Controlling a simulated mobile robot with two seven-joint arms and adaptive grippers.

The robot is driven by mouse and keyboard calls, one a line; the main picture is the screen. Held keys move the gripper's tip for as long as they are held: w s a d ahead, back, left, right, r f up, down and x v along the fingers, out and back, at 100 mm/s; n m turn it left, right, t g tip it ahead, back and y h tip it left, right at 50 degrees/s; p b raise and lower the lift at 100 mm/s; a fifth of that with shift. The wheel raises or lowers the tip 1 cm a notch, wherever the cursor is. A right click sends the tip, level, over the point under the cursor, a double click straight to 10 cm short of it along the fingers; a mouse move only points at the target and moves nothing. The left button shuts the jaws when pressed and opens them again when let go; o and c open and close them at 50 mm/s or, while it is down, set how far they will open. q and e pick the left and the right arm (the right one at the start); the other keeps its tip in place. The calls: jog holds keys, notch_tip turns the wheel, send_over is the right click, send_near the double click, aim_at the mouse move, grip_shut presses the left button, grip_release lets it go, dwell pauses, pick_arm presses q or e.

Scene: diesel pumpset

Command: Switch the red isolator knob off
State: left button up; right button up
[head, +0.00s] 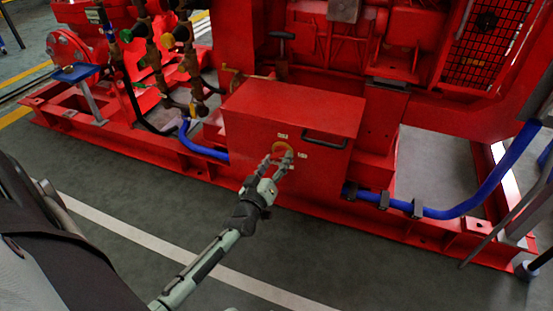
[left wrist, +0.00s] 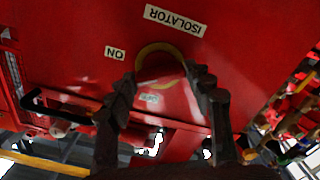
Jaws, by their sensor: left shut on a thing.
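The red isolator knob (left wrist: 160,70) sits inside a yellow ring (left wrist: 146,50) on the front of a red box (head: 290,105). My left gripper (left wrist: 160,76) is shut on the knob, one finger on each side of it. In the head view my left gripper (head: 279,159) reaches the box front from below and hides most of the knob. An ISOLATOR label (left wrist: 175,20) and an ON label (left wrist: 115,53) show upside down in the left wrist view. The knob's pointing direction cannot be told. My right gripper is out of view.
A black handle (head: 325,139) stands out from the box front, right of the knob. A blue hose (head: 460,211) runs along the red base frame at right. Pipes with valves (head: 180,45) stand at upper left. The grey floor (head: 130,195) before the frame is clear.

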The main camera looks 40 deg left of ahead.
pick_arm(q)
jog(key=n, duration=0.3)
jog(key=shift+n, duration=0.4)
jog(key=n, duration=0.4)
jog(key=shift+n, duration=1.7)
jog(key=o, duration=1.1)
jog(key=shift+o, duration=0.2)
jog(key=shift+s, duration=0.1)
jog(key=v, duration=1.1)
jog(key=shift+s, duration=0.4)
